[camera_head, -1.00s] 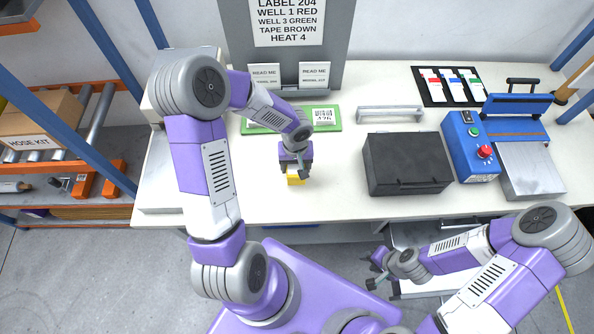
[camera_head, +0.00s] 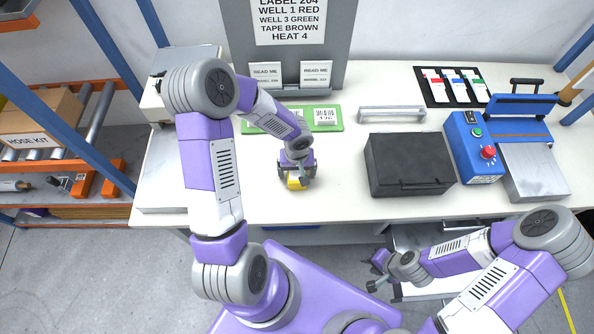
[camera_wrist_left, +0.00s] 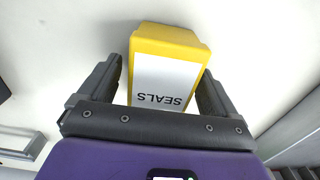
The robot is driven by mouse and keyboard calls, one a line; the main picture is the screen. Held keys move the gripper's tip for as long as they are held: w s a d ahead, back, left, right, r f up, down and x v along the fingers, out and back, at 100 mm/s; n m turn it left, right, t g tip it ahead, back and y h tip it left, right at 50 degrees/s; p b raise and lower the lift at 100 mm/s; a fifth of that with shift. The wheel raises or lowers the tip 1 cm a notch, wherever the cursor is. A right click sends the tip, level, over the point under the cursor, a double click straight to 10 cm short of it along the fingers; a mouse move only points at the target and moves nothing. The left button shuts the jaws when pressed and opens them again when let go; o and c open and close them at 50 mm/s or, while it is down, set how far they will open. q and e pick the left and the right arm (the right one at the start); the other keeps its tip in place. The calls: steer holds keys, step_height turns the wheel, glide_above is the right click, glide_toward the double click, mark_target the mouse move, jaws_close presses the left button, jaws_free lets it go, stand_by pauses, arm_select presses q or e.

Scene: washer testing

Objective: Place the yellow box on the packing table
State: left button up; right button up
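The yellow box (camera_head: 294,184) is on the white table (camera_head: 235,207) near its front edge, mostly covered by my left gripper in the head view. In the left wrist view the yellow box (camera_wrist_left: 170,42) carries a white SEALS label, upside down. My left gripper (camera_head: 296,181) is over it, with one finger on each side; the fingers also show in the left wrist view (camera_wrist_left: 161,75). A narrow gap shows between the left finger and the box; the right finger is very close to it. My right gripper (camera_head: 374,274) is low in front of the table; its finger opening is unclear.
A black case (camera_head: 408,165) stands right of my left gripper, with a blue device (camera_head: 473,148) beyond it. A green strip (camera_head: 328,118) with label cards and a grey holder (camera_head: 390,114) lie behind.

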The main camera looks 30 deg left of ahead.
arm_select(q)
steer(key=shift+r+p, duration=0.3)
step_height(320, 180, up, 11)
steer(key=shift+f+p, duration=0.1)
steer(key=shift+p, duration=1.15)
steer(key=shift+r, duration=0.45)
